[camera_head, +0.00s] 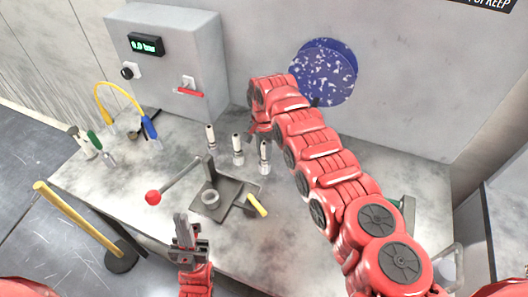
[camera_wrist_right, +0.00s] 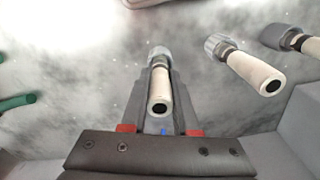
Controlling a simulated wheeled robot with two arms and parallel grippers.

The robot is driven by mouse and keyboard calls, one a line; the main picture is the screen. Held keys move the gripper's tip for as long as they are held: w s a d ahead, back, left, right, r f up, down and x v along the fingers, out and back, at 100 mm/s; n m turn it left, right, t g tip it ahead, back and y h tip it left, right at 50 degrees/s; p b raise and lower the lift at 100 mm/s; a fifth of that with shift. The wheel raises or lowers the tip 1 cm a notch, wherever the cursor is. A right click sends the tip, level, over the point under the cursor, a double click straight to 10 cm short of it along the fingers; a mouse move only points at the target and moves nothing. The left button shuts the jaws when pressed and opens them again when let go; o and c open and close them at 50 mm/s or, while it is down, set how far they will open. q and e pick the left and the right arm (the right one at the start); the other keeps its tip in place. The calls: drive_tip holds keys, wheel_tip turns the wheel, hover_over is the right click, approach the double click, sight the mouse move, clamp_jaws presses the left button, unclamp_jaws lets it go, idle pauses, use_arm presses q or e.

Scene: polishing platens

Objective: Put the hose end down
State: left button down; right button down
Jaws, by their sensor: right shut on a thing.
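My right gripper (camera_head: 259,132) is shut on a pale cylindrical hose end (camera_wrist_right: 160,92) with a metal collar and a dark hole in its near end. It also shows in the head view (camera_head: 264,156), roughly upright, just below my right fingers. I cannot tell whether its metal foot touches the table. Two similar pieces stand beside it, the middle one (camera_head: 237,149) and the left one (camera_head: 211,137). My left gripper (camera_head: 187,228) hovers empty near the table's front edge; its finger gap is unclear.
A dark fixture (camera_head: 235,205) with a red-knobbed lever and yellow handle stands in front of the pieces. A yellow hose (camera_head: 118,91) and a grey box with display (camera_head: 170,60) are at the left. The table's right part (camera_head: 400,165) is largely clear.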

sight(264, 143)
drive_tip(key=c, duration=0.7)
unclamp_jaws()
drive_tip(key=shift+f, duration=0.1)
drive_tip(key=shift+o, duration=0.2)
wheel_tip(264, 143, up, 6)
drive_tip(key=p, duration=0.3)
drive_tip(key=shift+w+a+f, duration=0.1)
drive_tip(key=shift+f, duration=0.15)
wheel_tip(264, 143, up, 7)
drive_tip(key=shift+f, duration=0.1)
